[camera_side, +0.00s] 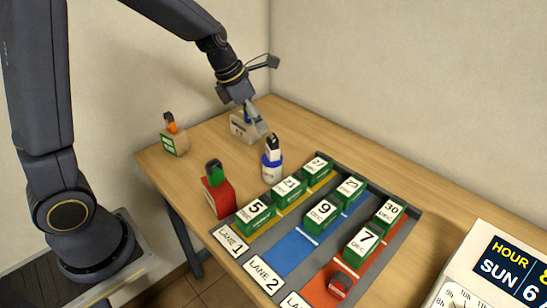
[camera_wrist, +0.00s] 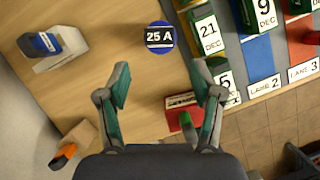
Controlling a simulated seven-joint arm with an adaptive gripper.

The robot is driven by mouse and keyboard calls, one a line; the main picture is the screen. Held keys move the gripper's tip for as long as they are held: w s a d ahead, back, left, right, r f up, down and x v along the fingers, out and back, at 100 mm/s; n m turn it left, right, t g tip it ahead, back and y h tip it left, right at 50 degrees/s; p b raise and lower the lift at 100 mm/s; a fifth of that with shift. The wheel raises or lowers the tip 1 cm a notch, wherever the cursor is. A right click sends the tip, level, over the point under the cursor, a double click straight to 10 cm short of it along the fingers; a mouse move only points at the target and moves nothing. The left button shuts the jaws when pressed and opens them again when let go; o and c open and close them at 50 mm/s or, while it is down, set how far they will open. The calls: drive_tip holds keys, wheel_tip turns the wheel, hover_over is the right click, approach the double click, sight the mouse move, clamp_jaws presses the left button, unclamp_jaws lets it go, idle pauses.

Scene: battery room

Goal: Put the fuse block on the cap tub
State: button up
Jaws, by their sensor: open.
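The fuse block (camera_side: 273,148), black and white, stands upright on the blue lid of the cap tub (camera_side: 271,173), a small white cylinder. In the wrist view the fuse block (camera_wrist: 160,37) reads "25 A" and lies within the round blue lid of the cap tub (camera_wrist: 152,51). My gripper (camera_side: 262,130) is above the table, just above and left of the fuse block in the side view. In the wrist view my gripper (camera_wrist: 161,80) has its fingers wide apart with bare wood between them. The fuse block is beyond the fingertips, apart from them.
A red block with a green top (camera_side: 219,198), an orange-topped block (camera_side: 175,144) and a pale box (camera_side: 238,125) stand around the tub. Several green dated blocks fill a lane rack (camera_side: 285,247) on the right. Bare wood lies left of the tub.

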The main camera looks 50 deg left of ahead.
drive_tip(key=s+d+r+m, duration=0.1)
drive_tip(key=s+r+m, duration=0.2)
drive_tip(key=s+m, duration=0.4)
drive_tip(key=s+d+r+m+t+y, duration=0.1)
drive_tip(key=s+r+m, duration=0.2)
drive_tip(key=s+m, duration=0.4)
drive_tip(key=s+d+r+m, duration=0.1)
drive_tip(key=s+r+m, duration=0.2)
drive_tip(key=m, duration=1.4)
drive_tip(key=shift+s+d+r+m+y, duration=0.15)
drive_tip(key=shift+s+d+m+y, duration=0.2)
drive_tip(key=shift+s, duration=1.85)
